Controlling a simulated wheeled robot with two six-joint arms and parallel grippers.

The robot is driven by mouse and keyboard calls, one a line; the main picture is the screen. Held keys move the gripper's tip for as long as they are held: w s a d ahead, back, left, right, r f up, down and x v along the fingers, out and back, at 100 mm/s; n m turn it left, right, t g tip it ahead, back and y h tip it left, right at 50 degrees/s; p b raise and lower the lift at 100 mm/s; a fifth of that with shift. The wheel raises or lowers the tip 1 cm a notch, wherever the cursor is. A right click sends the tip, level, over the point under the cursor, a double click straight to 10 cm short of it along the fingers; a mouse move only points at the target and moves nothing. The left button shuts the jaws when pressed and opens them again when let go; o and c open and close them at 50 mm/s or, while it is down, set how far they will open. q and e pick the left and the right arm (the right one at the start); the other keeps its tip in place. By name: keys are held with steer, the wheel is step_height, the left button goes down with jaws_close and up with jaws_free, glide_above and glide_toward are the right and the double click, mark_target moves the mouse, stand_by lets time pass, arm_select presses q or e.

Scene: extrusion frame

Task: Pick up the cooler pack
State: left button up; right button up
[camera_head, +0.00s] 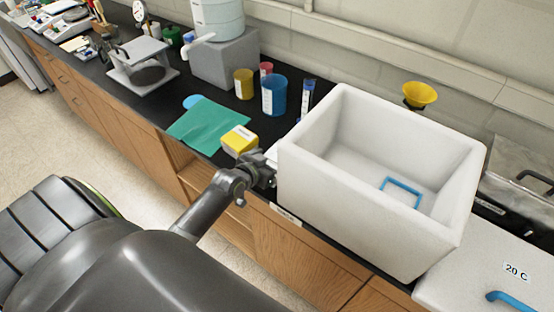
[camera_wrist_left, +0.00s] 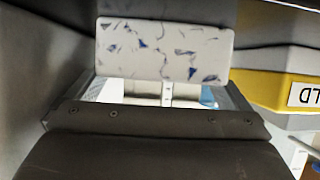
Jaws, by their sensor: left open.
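A yellow block with a white label (camera_head: 240,141) lies on the black bench, left of the white foam box; I take it as the cooler pack. It also shows at the right edge of the left wrist view (camera_wrist_left: 275,88), its label upside down and partly cut off. My left gripper (camera_head: 270,164) is open, just right of the yellow block and against the foam box's left side in the picture; its fingertips are partly hidden. In the left wrist view a white, blue-flecked piece (camera_wrist_left: 165,48) spans the view ahead of the gripper (camera_wrist_left: 160,92). My right gripper is out of view.
The open foam box (camera_head: 375,225) holds a blue handle-like loop (camera_head: 402,188). A green cloth (camera_head: 208,125) lies left of the block. A blue cup (camera_head: 274,96), a yellow cup (camera_head: 244,84) and a tube (camera_head: 306,97) stand behind. A white lid marked 20 C (camera_head: 470,262) lies right.

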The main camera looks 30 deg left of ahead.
arm_select(q)
steer(key=shift+x, duration=0.8)
steer(key=shift+s, duration=0.1)
steer(key=shift+c, duration=0.6)
steer(key=shift+r, duration=0.1)
steer(key=c, duration=1.1)
steer(key=shift+r, duration=0.1)
